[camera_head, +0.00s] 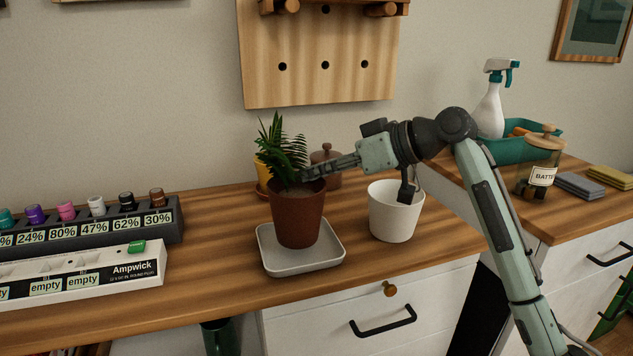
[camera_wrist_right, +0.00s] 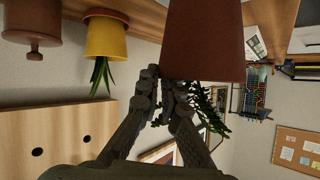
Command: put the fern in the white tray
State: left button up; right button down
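The fern (camera_head: 282,150) stands upright in a red-brown pot (camera_head: 298,218). The pot is over the inside of the white tray (camera_head: 322,262); I cannot tell whether its base touches the tray floor. My right gripper (camera_head: 312,174) reaches in from the right at the pot's rim and is shut on it. In the right wrist view, the fingertips (camera_wrist_right: 165,84) are close together at the rim of the pot (camera_wrist_right: 205,40), with fern leaves (camera_wrist_right: 208,103) partly hidden behind them. My left gripper is not in view.
A white pot (camera_head: 393,213) stands just right of the tray, below my right wrist. A yellow pot (camera_head: 262,172) and a brown lidded jar (camera_head: 327,155) stand behind.

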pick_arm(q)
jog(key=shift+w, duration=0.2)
pick_arm(e)
jog(key=shift+f, duration=0.95)
jog(key=shift+f, duration=0.2)
jog(key=c, duration=1.8)
grip_release()
jog(key=shift+o, duration=0.4)
jog(key=shift+d+r, duration=0.2)
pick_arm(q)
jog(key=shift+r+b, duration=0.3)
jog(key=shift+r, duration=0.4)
pick_arm(e)
jog(key=v, duration=1.1)
jog(key=shift+s+d+r, duration=0.2)
jog(key=shift+s, duration=0.05)
